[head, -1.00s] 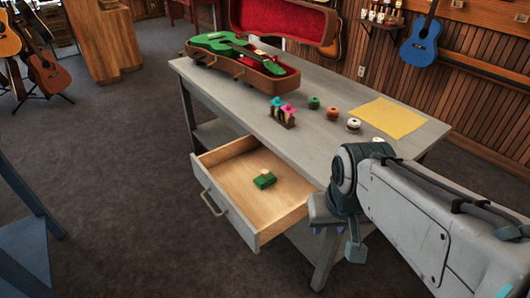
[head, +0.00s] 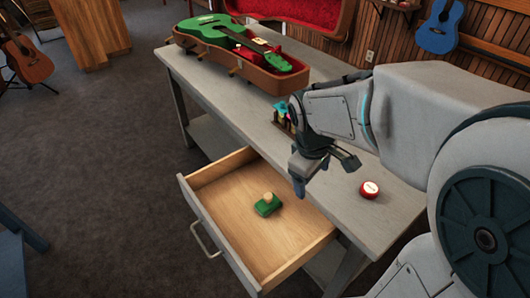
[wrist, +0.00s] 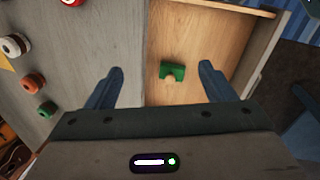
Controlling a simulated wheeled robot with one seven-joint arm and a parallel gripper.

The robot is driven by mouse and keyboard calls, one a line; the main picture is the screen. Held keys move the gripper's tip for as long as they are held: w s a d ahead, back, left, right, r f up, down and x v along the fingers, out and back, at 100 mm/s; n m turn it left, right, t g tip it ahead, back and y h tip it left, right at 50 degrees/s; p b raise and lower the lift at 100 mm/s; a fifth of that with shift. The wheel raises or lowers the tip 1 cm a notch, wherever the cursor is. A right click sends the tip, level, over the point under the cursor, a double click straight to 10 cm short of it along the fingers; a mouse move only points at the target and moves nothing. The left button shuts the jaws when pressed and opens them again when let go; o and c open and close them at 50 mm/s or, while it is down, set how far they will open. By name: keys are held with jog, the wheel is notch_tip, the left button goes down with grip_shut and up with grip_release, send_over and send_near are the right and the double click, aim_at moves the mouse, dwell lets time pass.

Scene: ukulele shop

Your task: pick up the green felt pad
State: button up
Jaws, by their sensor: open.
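The grey table (head: 365,215) holds a green ukulele (head: 222,28) in an open brown case (head: 200,46). A red and white round piece (head: 369,189) sits near the front edge. Several round pieces show in the wrist view, including a green one (wrist: 47,109). The drawer is otherwise bare.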

jog(key=w+a+f+n+b, duration=0.2)
jog(key=w+a+f+n, duration=0.1)
jog(key=w+f+n, duration=0.45)
jog(key=n+g+y+b, duration=0.1)
jog(key=n+y, duration=0.1)
jog(key=n, duration=0.6)
send_over(268, 196)
jog(key=d, duration=0.1)
notch_tip(268, 196, down, 7)
notch_tip(268, 196, down, 8)
jog(key=shift+w+f+b, duration=0.1)
jog(key=shift+f+b, duration=0.05)
jog(key=shift+b, duration=0.5)
jog(key=f, duration=0.2)
jog(key=a+f, duration=0.1)
jog(key=f, duration=0.2)
jog(key=shift+f+b, duration=0.15)
jog(key=shift+b, duration=0.25)
jog(key=c, duration=1.1)
